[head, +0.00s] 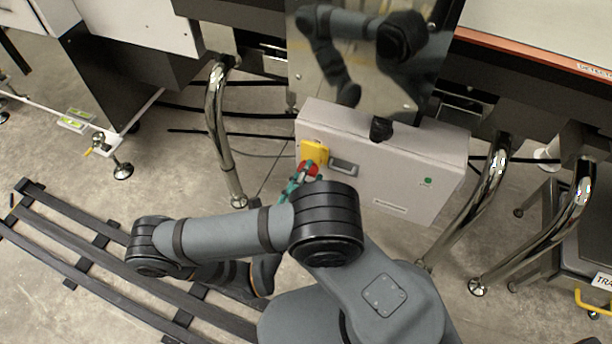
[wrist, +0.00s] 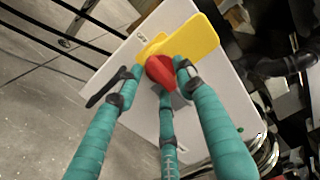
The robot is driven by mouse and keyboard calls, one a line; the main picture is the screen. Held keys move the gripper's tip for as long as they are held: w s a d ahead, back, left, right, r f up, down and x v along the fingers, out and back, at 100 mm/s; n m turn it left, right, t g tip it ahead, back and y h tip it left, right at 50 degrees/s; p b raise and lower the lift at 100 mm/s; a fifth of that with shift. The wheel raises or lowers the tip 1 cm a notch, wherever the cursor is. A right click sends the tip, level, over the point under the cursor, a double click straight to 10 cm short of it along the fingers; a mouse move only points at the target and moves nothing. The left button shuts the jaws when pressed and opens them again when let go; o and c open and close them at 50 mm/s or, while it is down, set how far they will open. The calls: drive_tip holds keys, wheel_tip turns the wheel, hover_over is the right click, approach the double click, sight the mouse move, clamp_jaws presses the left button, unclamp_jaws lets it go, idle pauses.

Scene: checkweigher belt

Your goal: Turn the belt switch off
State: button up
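The belt switch is a red knob (head: 308,168) on a yellow plate (head: 314,150), at the upper left of a light grey control box. In the wrist view the red knob (wrist: 160,71) sits in front of the yellow plate (wrist: 200,38). My gripper (head: 303,181) has three teal fingers and is at the switch. In the wrist view its fingertips (wrist: 160,80) surround the knob closely, one on each side and one below. I cannot tell whether they press on it. The fingers hide part of the knob.
The grey box (head: 405,180) has a grey handle (head: 343,167) and a small green light (head: 428,182). Shiny bent metal legs (head: 217,125) stand on both sides. A dark slatted rack (head: 75,240) lies at the left. Black cables run behind the box.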

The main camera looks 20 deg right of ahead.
drive_tip(key=v, duration=1.2)
drive_tip(key=shift+d, duration=0.1)
idle(0.4)
drive_tip(key=x, duration=1.1)
drive_tip(key=shift+w+d, duration=0.15)
drive_tip(key=shift+w, duration=0.25)
